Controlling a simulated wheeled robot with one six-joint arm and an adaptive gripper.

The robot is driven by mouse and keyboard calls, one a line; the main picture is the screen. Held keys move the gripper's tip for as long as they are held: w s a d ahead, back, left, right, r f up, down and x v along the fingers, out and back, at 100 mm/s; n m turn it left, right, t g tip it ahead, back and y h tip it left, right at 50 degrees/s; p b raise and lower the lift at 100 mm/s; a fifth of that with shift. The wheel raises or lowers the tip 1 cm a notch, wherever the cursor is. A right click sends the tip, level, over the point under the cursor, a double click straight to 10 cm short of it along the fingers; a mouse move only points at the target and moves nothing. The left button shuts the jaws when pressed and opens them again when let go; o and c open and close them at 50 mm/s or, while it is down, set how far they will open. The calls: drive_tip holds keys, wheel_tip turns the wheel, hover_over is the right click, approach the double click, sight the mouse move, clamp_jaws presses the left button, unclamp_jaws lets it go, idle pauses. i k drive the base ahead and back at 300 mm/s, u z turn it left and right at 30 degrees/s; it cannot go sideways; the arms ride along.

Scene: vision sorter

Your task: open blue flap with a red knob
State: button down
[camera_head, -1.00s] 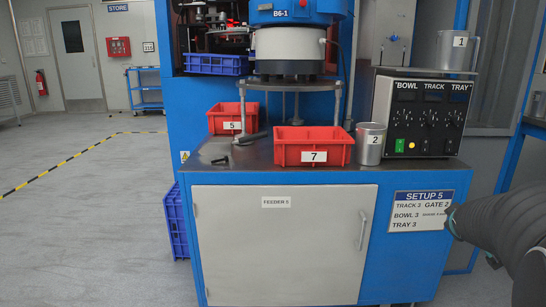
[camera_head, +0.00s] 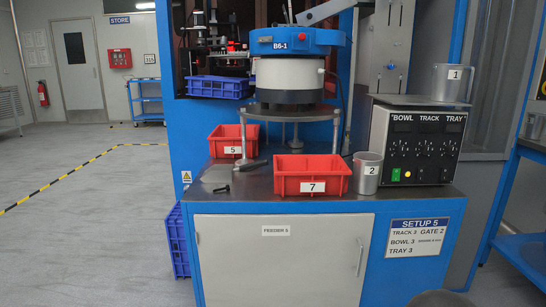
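A blue bowl unit (camera_head: 340,40) marked B6-1 stands on a white and black drum above the bench. My gripper is not in view. Only a dark rounded shape, probably part of my arm, shows at the bottom edge.
On the bench are red bins 5 (camera_head: 232,140) and 7 (camera_head: 311,177), metal cup 2 (camera_head: 367,173) and a control box (camera_head: 418,143) with cup 1 (camera_head: 453,79) on top. A closed grey cabinet door (camera_head: 278,265) is below. The floor at left is clear.

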sight(299, 41)
drive_tip(key=u, duration=0.4)
drive_tip(key=i, duration=0.85)
drive_tip(key=z, duration=0.95)
